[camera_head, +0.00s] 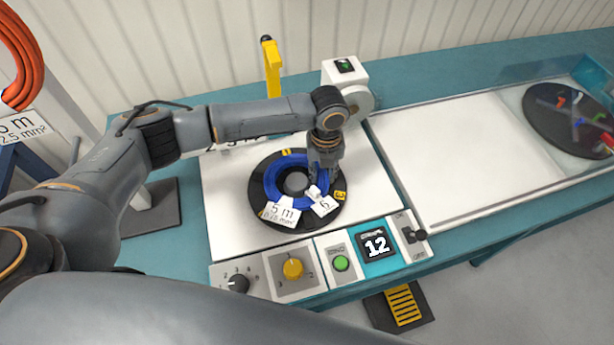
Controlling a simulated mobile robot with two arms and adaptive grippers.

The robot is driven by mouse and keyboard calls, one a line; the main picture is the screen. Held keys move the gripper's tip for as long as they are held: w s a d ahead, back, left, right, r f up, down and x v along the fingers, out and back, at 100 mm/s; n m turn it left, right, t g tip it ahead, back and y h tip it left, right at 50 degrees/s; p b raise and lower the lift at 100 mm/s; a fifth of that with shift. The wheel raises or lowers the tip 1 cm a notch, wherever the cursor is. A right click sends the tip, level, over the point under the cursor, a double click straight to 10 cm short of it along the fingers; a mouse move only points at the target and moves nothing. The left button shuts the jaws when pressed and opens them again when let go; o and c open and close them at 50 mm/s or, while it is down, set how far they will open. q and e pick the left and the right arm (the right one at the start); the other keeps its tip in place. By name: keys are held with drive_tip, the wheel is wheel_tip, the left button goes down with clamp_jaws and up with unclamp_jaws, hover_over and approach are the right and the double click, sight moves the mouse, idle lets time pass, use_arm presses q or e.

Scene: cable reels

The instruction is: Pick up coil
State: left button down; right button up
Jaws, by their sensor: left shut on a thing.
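A blue cable coil (273,183) lies around the grey hub of a black reel disc (263,220) on the white machine plate. White tags on it read "5 m" and "6". My left gripper (320,180) points down at the right side of the coil and is shut on it. The fingertips and the part of the coil between them are mostly hidden. My right gripper is not in view.
A yellow post (271,62) and a white device (343,72) stand behind. A clear-walled white bay lies right. An orange coil (20,55) hangs far left.

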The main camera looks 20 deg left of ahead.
use_arm(q)
drive_tip(key=shift+r, duration=0.1)
drive_tip(key=shift+r+b, duration=0.35)
drive_tip(key=shift+r, duration=0.15)
drive_tip(key=shift+r+b, duration=0.4)
drive_tip(key=shift+r, duration=0.5)
drive_tip(key=s+d+r+b, duration=0.2)
drive_tip(key=s+d+r, duration=0.4)
drive_tip(key=s+r, duration=0.4)
drive_tip(key=shift+s, duration=1.3)
drive_tip(key=shift+d, duration=0.1)
